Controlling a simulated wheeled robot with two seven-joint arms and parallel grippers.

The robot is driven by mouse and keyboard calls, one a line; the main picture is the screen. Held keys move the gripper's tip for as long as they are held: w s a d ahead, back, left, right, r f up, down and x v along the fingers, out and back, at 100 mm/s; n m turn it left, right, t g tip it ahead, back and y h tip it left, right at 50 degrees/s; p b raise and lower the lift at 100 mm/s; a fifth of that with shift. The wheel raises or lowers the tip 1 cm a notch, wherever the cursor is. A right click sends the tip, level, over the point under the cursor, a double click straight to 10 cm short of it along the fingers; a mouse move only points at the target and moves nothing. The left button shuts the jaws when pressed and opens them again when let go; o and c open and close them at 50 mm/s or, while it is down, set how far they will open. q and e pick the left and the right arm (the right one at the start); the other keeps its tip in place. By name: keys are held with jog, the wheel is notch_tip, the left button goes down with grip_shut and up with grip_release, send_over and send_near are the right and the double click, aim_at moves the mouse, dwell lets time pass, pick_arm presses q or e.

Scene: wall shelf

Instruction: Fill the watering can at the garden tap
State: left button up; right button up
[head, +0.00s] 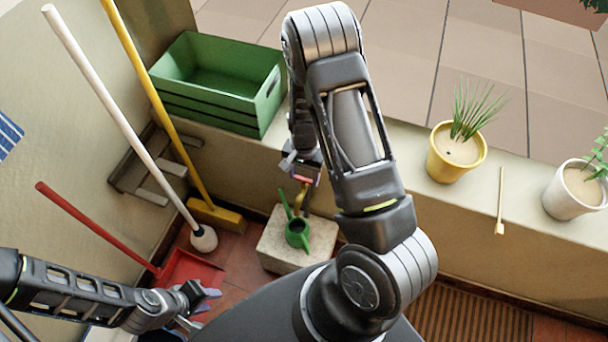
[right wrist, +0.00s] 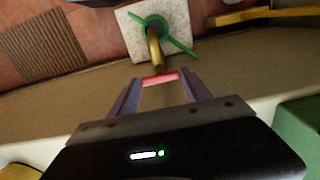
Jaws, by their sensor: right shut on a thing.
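A small green watering can (head: 297,233) stands on a pale stone block (head: 272,255) below the brass tap (head: 301,200). It also shows at the top of the right wrist view (right wrist: 136,19). The brass tap (right wrist: 155,52) reaches out over the can, with its red handle (right wrist: 160,78) at the near end. My right gripper (right wrist: 158,81) is shut on the red handle; it shows in the head view (head: 302,172), partly hidden by my arm. My left gripper (head: 205,308) is open and empty at the lower left. I cannot tell whether water runs.
A green crate (head: 215,115) stands on the ledge, with a yellow pot (head: 457,155) and white pot (head: 577,190) further right. A yellow broom (head: 217,217), a white-handled tool (head: 120,125) and a red dustpan (head: 190,270) are left of the block. A slatted mat (head: 470,315) lies right.

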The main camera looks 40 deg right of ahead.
aim_at(304, 179)
jog(key=o, duration=1.4)
jog(key=shift+c, duration=0.2)
notch_tip(304, 179, up, 8)
jog(key=shift+f, duration=0.1)
